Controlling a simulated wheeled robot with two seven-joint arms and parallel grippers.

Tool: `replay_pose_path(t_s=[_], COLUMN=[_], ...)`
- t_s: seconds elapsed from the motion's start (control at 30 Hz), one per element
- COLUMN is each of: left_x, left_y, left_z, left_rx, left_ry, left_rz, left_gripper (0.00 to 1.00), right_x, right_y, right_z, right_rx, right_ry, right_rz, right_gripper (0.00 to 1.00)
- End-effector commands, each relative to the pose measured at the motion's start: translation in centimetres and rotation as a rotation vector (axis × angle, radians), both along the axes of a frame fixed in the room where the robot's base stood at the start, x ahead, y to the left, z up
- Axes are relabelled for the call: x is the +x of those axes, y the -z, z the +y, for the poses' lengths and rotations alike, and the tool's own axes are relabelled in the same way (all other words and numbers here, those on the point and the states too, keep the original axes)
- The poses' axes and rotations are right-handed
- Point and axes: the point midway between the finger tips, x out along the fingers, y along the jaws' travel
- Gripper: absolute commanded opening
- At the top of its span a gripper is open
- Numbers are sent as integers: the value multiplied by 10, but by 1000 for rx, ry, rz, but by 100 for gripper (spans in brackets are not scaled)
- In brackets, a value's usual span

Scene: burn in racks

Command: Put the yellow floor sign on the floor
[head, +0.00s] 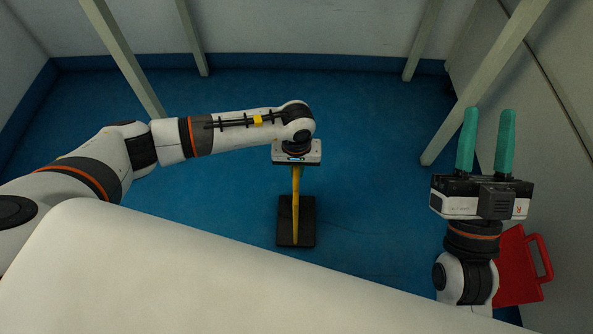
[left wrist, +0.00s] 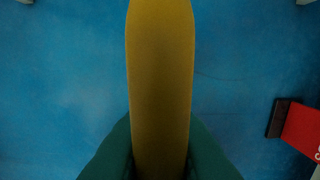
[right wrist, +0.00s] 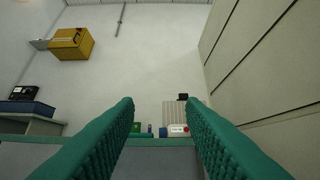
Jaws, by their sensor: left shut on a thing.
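The yellow floor sign (head: 296,205) hangs below my left gripper (head: 296,163), seen nearly edge-on as a narrow upright strip in the head view. A dark rectangular plate shows around its lower end; I cannot tell whether it touches the floor. In the left wrist view the sign (left wrist: 160,70) stands between the green fingers of my left gripper (left wrist: 160,150), which are shut on it. My right gripper (head: 488,115) is open and empty at the right, fingers pointing up. In the right wrist view its two green fingers (right wrist: 160,105) are wide apart.
The blue floor (head: 225,95) is broad and mostly clear around the sign. A red case with a handle (head: 512,270) is at the lower right, beside my right arm. Pale slanted posts (head: 485,80) and walls bound the space. A yellow box (right wrist: 70,43) shows in the right wrist view.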

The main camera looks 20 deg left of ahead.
Motion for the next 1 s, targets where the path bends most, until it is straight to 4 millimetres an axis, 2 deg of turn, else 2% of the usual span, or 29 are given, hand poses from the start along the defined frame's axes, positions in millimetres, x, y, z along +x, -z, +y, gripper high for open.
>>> replay_pose_path(t_s=[0.13, 0.73, 0.77, 0.87, 0.9, 1.0], left_x=[1, 1, 0, 0, 0, 0], left_y=[9, 12, 13, 13, 13, 13], left_z=[-1, -1, 0, 0, 0, 0], left_rx=[-2, -2, 0, 0, 0, 0], left_ry=[1, 1, 0, 0, 0, 0], left_rz=[-4, -5, -1, -1, -1, -1], left_gripper=[0, 0, 16, 32, 36, 36], right_x=[-9, -16, -16, -17, -17, -17], right_y=[-8, -14, -14, -15, -15, -15], right_z=[-1, -2, -2, -2, -2, -2], right_rx=[23, 40, 41, 42, 42, 42], right_ry=[-4, -7, -7, -7, -7, -7], right_rz=[-77, -134, -139, -140, -140, -140], right_gripper=[36, 36, 36, 36, 36, 36])
